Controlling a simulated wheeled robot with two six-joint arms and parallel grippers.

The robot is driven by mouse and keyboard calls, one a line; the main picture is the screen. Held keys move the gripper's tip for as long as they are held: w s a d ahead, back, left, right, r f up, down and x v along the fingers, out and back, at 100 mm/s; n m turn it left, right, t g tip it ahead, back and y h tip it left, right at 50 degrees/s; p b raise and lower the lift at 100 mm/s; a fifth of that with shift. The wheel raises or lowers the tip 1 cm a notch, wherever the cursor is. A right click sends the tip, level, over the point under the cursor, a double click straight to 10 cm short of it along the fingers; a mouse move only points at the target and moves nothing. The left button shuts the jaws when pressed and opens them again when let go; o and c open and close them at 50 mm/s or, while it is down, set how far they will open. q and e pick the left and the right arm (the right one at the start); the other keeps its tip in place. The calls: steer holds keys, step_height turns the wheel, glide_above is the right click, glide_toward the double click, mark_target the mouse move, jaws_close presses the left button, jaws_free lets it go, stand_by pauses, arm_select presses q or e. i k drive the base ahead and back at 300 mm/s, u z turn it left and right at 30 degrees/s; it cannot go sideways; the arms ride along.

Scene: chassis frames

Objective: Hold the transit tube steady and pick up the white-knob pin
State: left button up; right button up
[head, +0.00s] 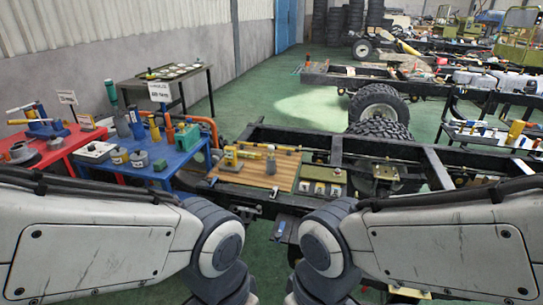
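A yellow tube (272,147), which may be the transit tube, lies across the back of a wooden board (286,176) on the chassis frame. Several small pale-topped items sit on a green strip (334,178) right of the board. I cannot tell which item is the white-knob pin. Both my arms reach in from the lower corners and bend down at the bottom centre. Neither gripper shows clearly in the head view.
A blue table (160,172) with tools and cylinders stands left of the board, and a red table (50,152) lies beyond it. The dark chassis frame (435,168) runs right, with a wheel (378,104) behind. Green floor (240,108) is open behind the frame.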

mark_target(270, 148)
steer(key=u, duration=0.5)
steer(key=k, duration=1.25)
steer(key=u, duration=1.1)
steer(key=i, duration=2.45)
steer(key=z, duration=0.65)
steer(key=i, duration=0.7)
steer(key=z, duration=1.35)
steer(key=i, duration=0.75)
steer(key=z, duration=0.7)
